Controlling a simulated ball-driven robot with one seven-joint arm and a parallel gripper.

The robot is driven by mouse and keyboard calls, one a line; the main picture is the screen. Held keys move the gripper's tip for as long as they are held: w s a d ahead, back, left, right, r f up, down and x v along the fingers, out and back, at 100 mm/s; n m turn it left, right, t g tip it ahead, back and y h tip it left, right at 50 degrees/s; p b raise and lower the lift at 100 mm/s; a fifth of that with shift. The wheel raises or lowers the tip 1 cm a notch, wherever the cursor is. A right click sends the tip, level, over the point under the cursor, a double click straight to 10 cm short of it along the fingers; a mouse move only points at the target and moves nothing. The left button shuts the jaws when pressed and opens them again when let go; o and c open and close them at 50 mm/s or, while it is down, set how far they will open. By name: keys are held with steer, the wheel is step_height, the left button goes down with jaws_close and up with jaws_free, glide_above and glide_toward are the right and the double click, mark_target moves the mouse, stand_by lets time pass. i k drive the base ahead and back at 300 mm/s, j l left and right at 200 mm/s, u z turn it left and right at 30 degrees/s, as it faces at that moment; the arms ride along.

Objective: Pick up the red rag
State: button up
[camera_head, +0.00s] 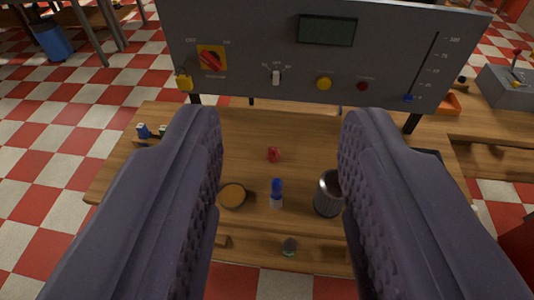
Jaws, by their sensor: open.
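A small crumpled red thing (273,155), which looks like the red rag, lies on the wooden table (255,128) near the middle of the picture. It is small in view, so its folds are hard to tell. My gripper (282,130) fills the near part of the view with two dark, textured fingers, one at left and one at right. The fingers are wide apart with nothing between them. The red thing shows in the gap, farther off on the table and apart from both fingers.
A blue-topped bottle (277,193), an orange-brown round dish (232,195) and a dark metal cup (327,196) stand nearer than the red thing. A grey control panel (320,50) with a red switch (211,61) rises behind. An orange tray (452,104) is at right.

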mark_target(273, 155)
steer(key=u, duration=5.15)
steer(key=z, duration=5.15)
steer(key=i+l, duration=0.1)
steer(key=i, duration=0.4)
steer(key=i+l+u, duration=0.1)
steer(key=i, duration=0.4)
